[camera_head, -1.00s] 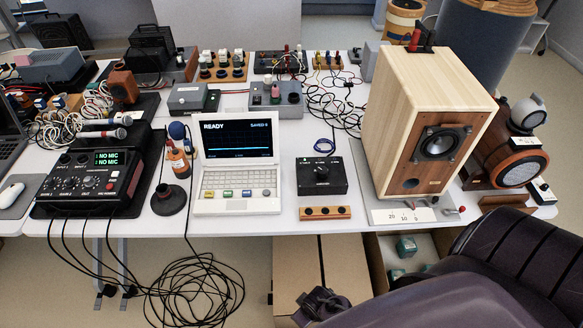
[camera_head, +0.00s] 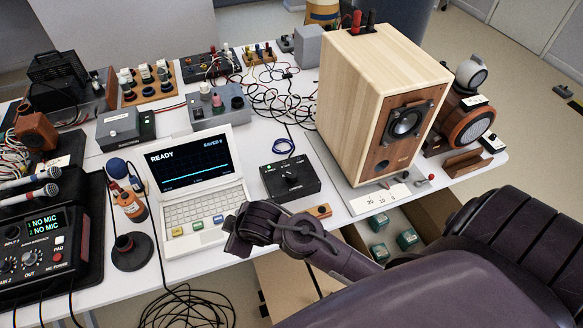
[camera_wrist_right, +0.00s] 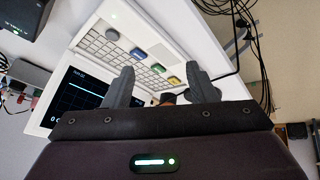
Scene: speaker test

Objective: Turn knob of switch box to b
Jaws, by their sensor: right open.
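The switch box (camera_head: 290,178) is a black box with a round knob (camera_head: 290,175) on top and a small green light. It stands on the white table between the laptop-like analyser and the wooden speaker. My right gripper (camera_head: 238,232) is in front of the box, to its lower left, over the table's front edge and apart from the box. In the right wrist view its two dark fingers (camera_wrist_right: 160,88) are spread, with the analyser's keyboard beyond them. The knob's setting is too small to read. My left gripper is not in view.
The analyser (camera_head: 195,190) with screen reading READY stands left of the box. The wooden speaker (camera_head: 365,110) stands right on a grey plate. A small wooden block (camera_head: 320,211) lies before the box. Microphones (camera_head: 30,190) lie at left.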

